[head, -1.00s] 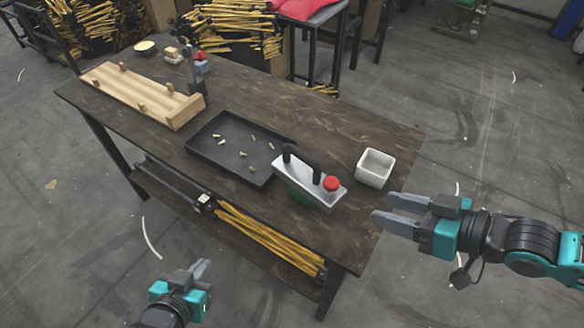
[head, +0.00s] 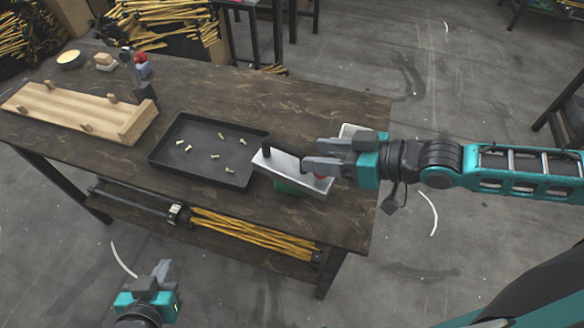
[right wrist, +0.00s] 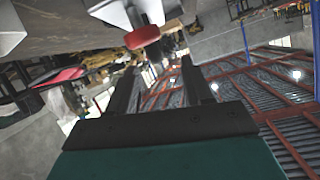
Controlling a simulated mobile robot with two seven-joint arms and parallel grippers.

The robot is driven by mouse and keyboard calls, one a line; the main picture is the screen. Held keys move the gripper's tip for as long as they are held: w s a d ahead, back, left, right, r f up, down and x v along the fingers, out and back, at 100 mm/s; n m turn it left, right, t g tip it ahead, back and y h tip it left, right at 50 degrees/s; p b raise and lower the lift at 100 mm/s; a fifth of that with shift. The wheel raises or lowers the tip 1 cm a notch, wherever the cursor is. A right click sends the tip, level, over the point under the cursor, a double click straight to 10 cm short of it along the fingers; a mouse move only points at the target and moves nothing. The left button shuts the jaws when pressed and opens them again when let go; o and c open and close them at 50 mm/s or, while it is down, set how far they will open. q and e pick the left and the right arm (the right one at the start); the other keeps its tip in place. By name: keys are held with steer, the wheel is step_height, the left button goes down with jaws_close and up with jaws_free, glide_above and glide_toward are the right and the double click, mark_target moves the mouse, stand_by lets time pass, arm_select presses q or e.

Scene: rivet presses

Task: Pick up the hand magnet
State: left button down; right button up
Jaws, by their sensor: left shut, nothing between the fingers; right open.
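A silver block with a dark upright post and a red knob, with green under it, stands at the right end of the table; I take it to be the hand magnet (head: 277,163). In the right wrist view its red knob (right wrist: 143,37) shows beyond my fingers. My right gripper (head: 312,157) is open at its right end, overlapping it in the head view, and hides part of it. Nothing is seen between the right fingers; I cannot tell whether they touch it. My left gripper (head: 162,268) is shut and empty, low in front of the table.
A black tray (head: 160,158) with several small rivets lies left of the magnet. A white bin (head: 348,129) is partly hidden behind my right gripper. A wooden fixture (head: 75,107) lies at the left of the dark table (head: 240,92). The table's right edge is close to my right arm.

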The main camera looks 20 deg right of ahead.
mark_target(298, 152)
steer(key=shift+d+x, duration=0.2)
steer(key=shift+x, duration=3.55)
steer(key=shift+w+f, duration=0.15)
steer(key=shift+c, duration=0.2)
jaws_close()
